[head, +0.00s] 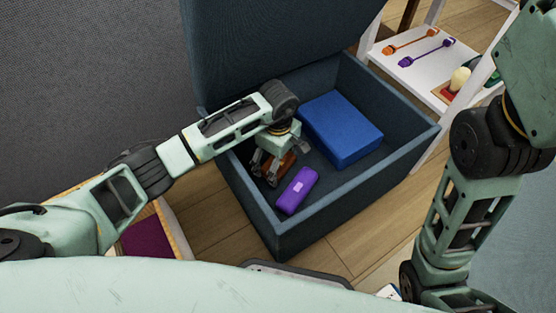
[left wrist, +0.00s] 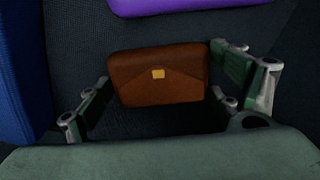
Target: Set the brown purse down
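The brown purse (head: 284,164) is low inside the dark blue open storage box (head: 355,187), near its left side. It also shows in the left wrist view (left wrist: 158,82), with a flap and a small gold clasp. My left gripper (head: 281,158) reaches down into the box with one finger on each side of the purse.
A purple case (head: 298,190) lies beside the purse, also in the left wrist view (left wrist: 185,5). A blue block-shaped item (head: 341,128) fills the box's far right. The raised lid (head: 275,45) stands behind. A white shelf (head: 420,65) with small items is at the right.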

